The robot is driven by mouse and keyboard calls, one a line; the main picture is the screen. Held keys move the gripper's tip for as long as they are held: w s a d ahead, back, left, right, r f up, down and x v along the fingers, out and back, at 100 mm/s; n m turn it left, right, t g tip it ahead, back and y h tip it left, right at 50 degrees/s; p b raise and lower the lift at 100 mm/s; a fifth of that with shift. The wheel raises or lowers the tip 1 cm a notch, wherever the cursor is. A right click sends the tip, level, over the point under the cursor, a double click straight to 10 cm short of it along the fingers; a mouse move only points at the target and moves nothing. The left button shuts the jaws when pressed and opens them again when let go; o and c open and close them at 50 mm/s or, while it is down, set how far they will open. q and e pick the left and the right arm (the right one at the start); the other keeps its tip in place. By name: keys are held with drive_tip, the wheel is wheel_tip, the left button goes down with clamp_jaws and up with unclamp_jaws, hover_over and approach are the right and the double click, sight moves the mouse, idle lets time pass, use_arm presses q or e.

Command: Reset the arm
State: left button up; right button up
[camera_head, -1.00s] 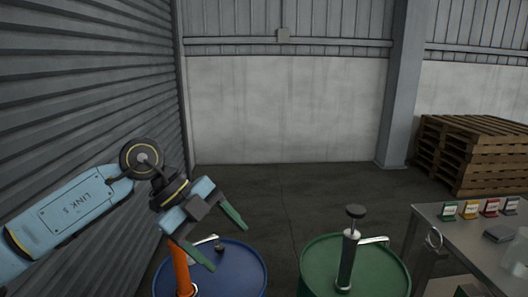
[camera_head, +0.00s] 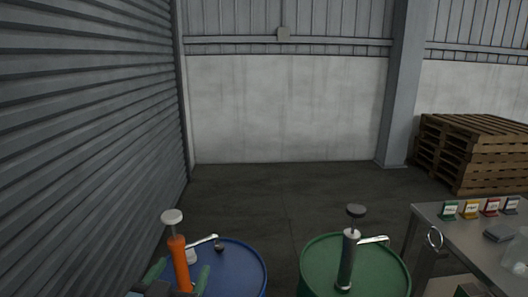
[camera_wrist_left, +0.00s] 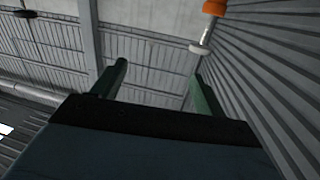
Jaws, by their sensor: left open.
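My left gripper (camera_head: 183,266) is low in the head view, its two green fingers spread apart with nothing held between them. It shows in front of the orange hand pump (camera_head: 180,262) on the blue drum (camera_head: 238,268); I cannot tell the exact gap. In the left wrist view the open fingers (camera_wrist_left: 160,71) point up toward the wall, and part of the orange pump (camera_wrist_left: 214,7) with its pale knob (camera_wrist_left: 199,48) is at the top right. My right gripper is not in view.
A green drum (camera_head: 318,262) with a grey hand pump (camera_head: 348,258) stands to the right. A metal table (camera_head: 455,238) with several small coloured labelled items is at far right, wooden pallets (camera_head: 480,150) behind it. A ribbed wall (camera_head: 80,130) bounds the left. The floor behind the drums is clear.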

use_arm(q)
drive_tip(key=s+a+f+g+y, duration=0.1)
drive_tip(key=s+a+f+g, duration=0.2)
drive_tip(key=s+f+g, duration=0.6)
drive_tip(key=s+a+f+g+y, duration=0.1)
drive_tip(key=s+a+f+g, duration=0.3)
drive_tip(key=s+f, duration=0.95)
drive_tip(key=s+f+g, duration=0.1)
drive_tip(key=s+f, duration=0.1)
drive_tip(key=f, duration=0.9)
drive_tip(key=s+f+g, duration=0.1)
drive_tip(key=s+f, duration=0.1)
drive_tip(key=f, duration=0.8)
drive_tip(key=s+a+f+g, duration=0.1)
drive_tip(key=s+a+f, duration=0.3)
drive_tip(key=s+f, duration=1.1)
drive_tip(key=shift+s+a+f+m, duration=0.15)
drive_tip(key=shift+s+f+m, duration=0.2)
drive_tip(key=shift+s, duration=0.35)
